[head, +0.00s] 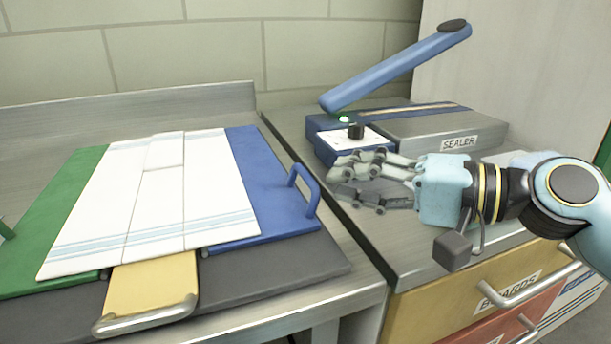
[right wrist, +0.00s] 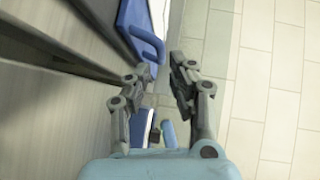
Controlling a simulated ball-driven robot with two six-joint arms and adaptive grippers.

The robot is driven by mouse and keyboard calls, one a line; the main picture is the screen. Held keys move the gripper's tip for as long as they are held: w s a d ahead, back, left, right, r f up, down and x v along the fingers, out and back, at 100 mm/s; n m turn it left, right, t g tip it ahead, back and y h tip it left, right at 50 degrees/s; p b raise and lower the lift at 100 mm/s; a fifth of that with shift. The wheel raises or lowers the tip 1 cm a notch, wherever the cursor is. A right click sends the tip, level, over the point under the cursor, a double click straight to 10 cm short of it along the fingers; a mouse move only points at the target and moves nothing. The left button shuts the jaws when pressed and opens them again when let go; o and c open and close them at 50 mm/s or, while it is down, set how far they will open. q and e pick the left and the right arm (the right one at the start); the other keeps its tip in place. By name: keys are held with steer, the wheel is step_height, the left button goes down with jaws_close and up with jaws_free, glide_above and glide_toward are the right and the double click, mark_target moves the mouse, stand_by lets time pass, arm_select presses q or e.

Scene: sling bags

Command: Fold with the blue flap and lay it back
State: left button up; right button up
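The blue flap (head: 265,185) lies flat on the right side of the folding board, with its raised handle (head: 304,190) on its right edge. A white cloth with pale blue stripes (head: 155,205) lies over the board and covers the flap's left part. Lines run along the cloth's middle; I cannot tell how its layers lie. My right gripper (head: 341,180) is open and empty, to the right of the blue handle and apart from it. In the right wrist view the blue flap (right wrist: 128,20) and handle show beyond the open fingers (right wrist: 158,68). My left gripper is not in view.
The green flap (head: 75,195) lies flat at left, and the yellow flap (head: 155,285) with a metal handle lies in front. A sealer (head: 430,135) with a raised blue arm stands behind my right gripper. Drawers (head: 450,315) are below it.

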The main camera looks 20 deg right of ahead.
mark_target(308, 175)
steer(key=x, duration=0.5)
steer(key=shift+w+a, duration=0.3)
steer(key=shift+w+a+f, duration=0.1)
steer(key=shift+a, duration=0.05)
jaws_close()
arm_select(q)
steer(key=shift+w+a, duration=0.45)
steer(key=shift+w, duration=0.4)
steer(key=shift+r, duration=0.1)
